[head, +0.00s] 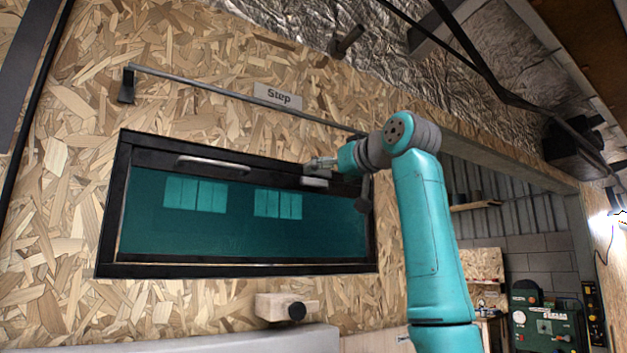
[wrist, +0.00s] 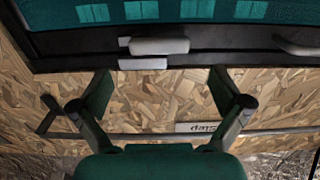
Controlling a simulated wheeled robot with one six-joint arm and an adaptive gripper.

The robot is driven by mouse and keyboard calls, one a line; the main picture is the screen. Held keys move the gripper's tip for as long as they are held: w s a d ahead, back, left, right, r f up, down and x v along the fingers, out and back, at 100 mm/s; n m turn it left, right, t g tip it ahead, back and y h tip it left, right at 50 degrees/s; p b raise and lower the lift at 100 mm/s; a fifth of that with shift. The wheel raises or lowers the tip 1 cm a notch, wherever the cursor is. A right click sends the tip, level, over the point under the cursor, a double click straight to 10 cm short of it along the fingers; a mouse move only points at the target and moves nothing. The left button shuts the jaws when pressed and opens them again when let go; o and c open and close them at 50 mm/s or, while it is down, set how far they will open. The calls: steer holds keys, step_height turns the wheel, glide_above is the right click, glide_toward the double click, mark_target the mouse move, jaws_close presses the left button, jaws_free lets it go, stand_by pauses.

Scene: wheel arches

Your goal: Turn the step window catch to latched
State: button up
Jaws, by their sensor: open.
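The step window (head: 235,218) is a wide black-framed pane with teal glass, set in a chipboard wall under a label that reads "Step" (head: 277,96). It looks closed. Its catch (head: 314,182) is a pale grey lever on the top rail, near the right end. In the wrist view, which is upside down, the catch (wrist: 158,46) lies lengthwise along the rail, beside a smaller pale block (wrist: 142,64). My gripper (head: 322,163) is by the catch. Its two fingers (wrist: 160,80) are spread and empty, apart from the catch, which sits beyond their tips.
A grey bar handle (head: 213,165) is on the same rail, left of the catch. A thin metal rail (head: 220,92) runs above the window. A wooden block with a dark knob (head: 287,307) sits below it. Shelves and green equipment (head: 543,322) stand at the right.

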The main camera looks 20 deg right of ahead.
mark_target(314, 178)
steer(key=shift+x, duration=3)
steer(key=c, duration=1.1)
